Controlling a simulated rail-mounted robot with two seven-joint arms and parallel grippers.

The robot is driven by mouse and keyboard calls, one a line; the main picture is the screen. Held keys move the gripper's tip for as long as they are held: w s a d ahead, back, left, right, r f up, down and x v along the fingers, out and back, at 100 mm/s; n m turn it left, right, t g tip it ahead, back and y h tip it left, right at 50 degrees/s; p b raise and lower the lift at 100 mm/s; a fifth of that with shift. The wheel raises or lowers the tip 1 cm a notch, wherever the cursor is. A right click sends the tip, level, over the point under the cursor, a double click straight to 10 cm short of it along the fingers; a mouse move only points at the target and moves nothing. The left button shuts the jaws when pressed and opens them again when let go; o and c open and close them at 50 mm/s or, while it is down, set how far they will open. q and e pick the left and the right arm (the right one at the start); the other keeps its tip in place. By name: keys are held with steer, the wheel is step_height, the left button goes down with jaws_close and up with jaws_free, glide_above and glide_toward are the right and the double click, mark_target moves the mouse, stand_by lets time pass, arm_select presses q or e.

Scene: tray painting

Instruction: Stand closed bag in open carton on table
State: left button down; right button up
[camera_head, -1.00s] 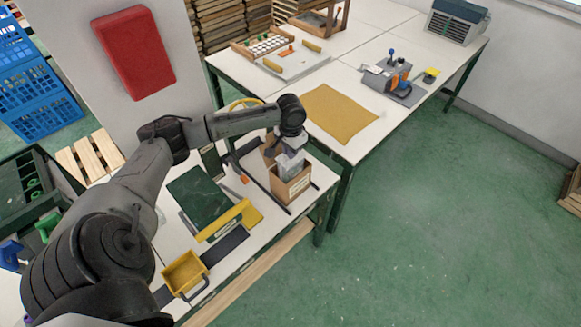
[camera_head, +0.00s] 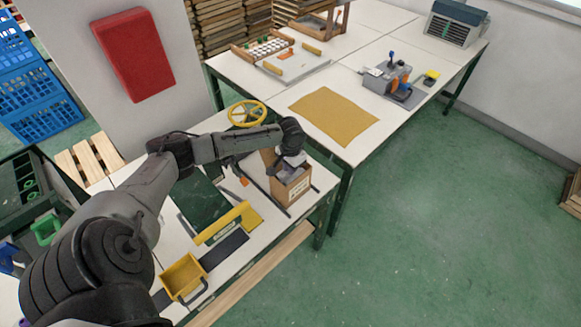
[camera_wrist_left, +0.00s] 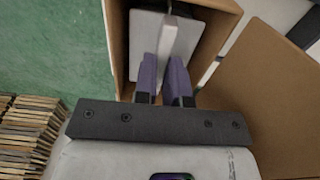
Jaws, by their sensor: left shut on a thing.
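The open brown carton (camera_head: 291,194) stands on the near table, close to its right end, with a flap raised at its back. The wrist view shows the carton's inner walls (camera_wrist_left: 220,40) and an opened flap (camera_wrist_left: 262,90). The pale grey bag (camera_wrist_left: 146,30) is inside the carton opening, its narrow top strip (camera_wrist_left: 170,38) rising between the fingers. My left gripper (camera_wrist_left: 163,72) is shut on this strip, purple pads on both sides. In the head view my left gripper (camera_head: 289,163) is low over the carton. The bag's lower part and the carton floor are hidden.
A dark green board (camera_head: 203,196), a yellow-handled tool (camera_head: 226,222) and a yellow bin (camera_head: 184,273) lie left of the carton. A yellow handwheel (camera_head: 247,113) is behind. The far table holds a mustard cloth (camera_head: 334,114), with bare tabletop around it.

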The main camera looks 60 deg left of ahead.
arm_select(q)
steer(key=shift+f, duration=0.1)
steer(key=c, duration=1.2)
jaws_free()
steer(key=shift+r+p, duration=0.75)
steer(key=shift+r, duration=5.4)
